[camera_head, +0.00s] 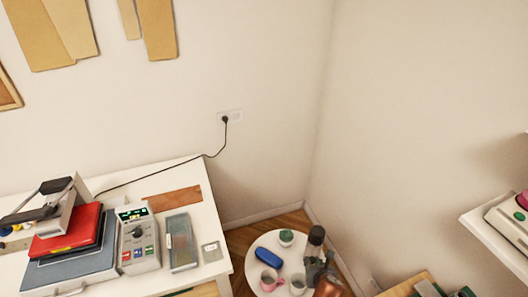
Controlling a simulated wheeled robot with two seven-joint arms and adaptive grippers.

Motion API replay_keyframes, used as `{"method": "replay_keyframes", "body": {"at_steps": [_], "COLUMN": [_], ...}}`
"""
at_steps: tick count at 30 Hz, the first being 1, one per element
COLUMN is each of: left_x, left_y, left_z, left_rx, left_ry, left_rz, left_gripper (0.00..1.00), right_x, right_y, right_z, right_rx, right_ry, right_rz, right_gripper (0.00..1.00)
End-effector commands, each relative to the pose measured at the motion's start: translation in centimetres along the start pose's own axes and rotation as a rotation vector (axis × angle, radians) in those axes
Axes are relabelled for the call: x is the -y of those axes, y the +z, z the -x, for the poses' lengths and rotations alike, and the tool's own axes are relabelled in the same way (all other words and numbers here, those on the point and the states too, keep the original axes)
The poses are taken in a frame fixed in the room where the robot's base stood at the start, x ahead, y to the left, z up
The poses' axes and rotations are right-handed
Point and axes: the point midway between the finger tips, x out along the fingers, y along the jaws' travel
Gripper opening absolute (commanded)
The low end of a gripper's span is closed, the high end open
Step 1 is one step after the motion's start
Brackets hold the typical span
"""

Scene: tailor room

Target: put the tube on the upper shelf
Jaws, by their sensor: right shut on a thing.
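My right gripper (316,267) shows small and dark over the right side of the round white table at the bottom. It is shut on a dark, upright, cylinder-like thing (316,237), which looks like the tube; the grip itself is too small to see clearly. A white shelf (482,226) juts in at the right edge, cut off by the frame, with a pale device with pink and green parts on it. The gripper is well to the left of this shelf and apart from it. My left gripper is not in view.
The round table (255,246) holds a blue case (268,257), a pink mug (269,280), a pale cup (297,284) and a small green plant (286,238). A white worktable (207,200) with a heat press (72,240) and a control box (138,238) stands left.

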Motion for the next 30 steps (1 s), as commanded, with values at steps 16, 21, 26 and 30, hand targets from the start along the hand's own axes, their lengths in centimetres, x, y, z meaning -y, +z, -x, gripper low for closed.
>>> {"method": "replay_keyframes", "body": {"at_steps": [16, 21, 26, 30], "left_x": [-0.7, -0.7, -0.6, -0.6], "left_y": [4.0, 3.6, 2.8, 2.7], "left_z": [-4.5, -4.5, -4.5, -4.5], "left_rx": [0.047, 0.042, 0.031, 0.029], "left_ry": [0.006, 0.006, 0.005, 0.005], "left_rz": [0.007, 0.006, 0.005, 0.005], "left_gripper": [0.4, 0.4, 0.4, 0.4], "right_x": [3.1, 2.9, 3.0, 3.1], "right_y": [8.6, 8.7, 8.8, 9.0], "right_z": [10.4, 10.9, 10.9, 10.9], "right_rx": [-0.005, -0.007, -0.004, -0.002], "right_ry": [0.006, 0.012, 0.008, 0.004], "right_rz": [0.044, 0.048, 0.051, 0.057], "right_gripper": [0.0, 0.0, 0.0, 0.0]}}
